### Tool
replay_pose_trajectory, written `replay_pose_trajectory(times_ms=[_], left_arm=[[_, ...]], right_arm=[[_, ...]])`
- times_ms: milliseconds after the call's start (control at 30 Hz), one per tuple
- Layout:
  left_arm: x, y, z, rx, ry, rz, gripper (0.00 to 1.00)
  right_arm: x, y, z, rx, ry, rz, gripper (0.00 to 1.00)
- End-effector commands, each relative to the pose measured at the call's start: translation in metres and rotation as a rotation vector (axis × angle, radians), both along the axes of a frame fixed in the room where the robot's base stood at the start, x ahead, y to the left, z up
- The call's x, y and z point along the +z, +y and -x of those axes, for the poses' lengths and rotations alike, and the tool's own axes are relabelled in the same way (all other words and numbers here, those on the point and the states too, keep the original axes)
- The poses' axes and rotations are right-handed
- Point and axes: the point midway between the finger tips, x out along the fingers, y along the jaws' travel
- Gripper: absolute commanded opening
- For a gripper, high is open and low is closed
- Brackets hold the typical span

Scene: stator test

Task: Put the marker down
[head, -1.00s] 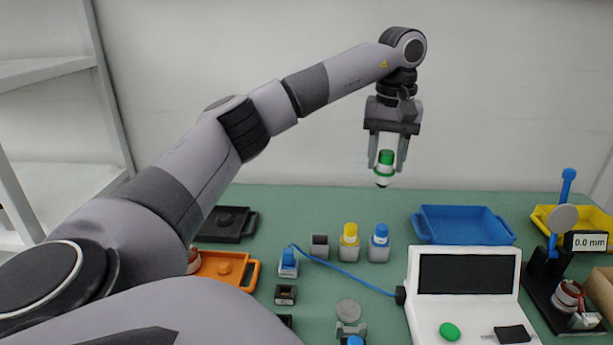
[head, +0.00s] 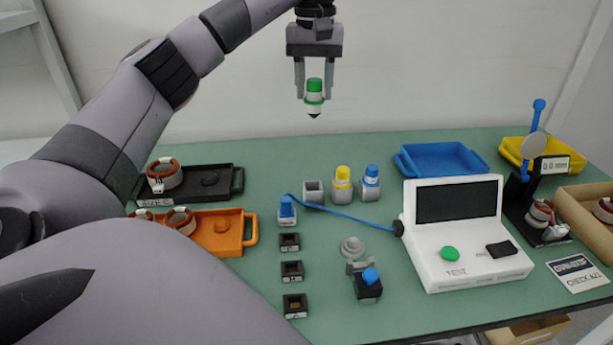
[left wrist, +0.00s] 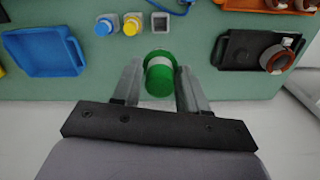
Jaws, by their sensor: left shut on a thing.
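A green and white marker (head: 314,92) hangs tip down in my left gripper (head: 314,98), which is shut on it high above the back of the bench. In the left wrist view the marker (left wrist: 159,73) shows between the two fingers (left wrist: 159,88). An empty grey holder (head: 313,192) stands on the bench below the marker, in line with a yellow-capped marker (head: 342,182) and a blue-capped marker (head: 370,182) in their own holders. My right gripper is not in view.
A white tester (head: 465,240) stands right of the holders, with a blue cable (head: 350,214) running to it. A black tray (head: 210,182) and an orange tray (head: 215,240) are at left, a blue tray (head: 440,158) behind. Small black fixtures (head: 291,270) line the middle.

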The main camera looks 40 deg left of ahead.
Motion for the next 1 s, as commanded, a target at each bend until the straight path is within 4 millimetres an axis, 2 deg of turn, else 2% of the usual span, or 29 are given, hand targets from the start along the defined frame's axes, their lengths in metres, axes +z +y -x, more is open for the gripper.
replay_pose_trajectory(times_ms=[167,500,600,867,1000], left_arm=[[-0.039,0.001,0.001,0.000,0.006,0.000,0.13],[-0.125,0.000,0.001,0.000,0.006,0.000,0.13],[-0.143,0.000,0.001,0.000,0.005,-0.001,0.13],[-0.162,0.000,0.000,0.000,0.002,-0.001,0.13],[-0.182,0.000,0.001,0.001,0.005,-0.001,0.13]], right_arm=[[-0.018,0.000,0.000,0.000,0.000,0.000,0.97],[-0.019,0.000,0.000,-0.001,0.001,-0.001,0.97],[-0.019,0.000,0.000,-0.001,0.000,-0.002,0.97],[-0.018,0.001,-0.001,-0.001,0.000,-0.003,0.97],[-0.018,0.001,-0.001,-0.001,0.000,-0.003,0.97]])
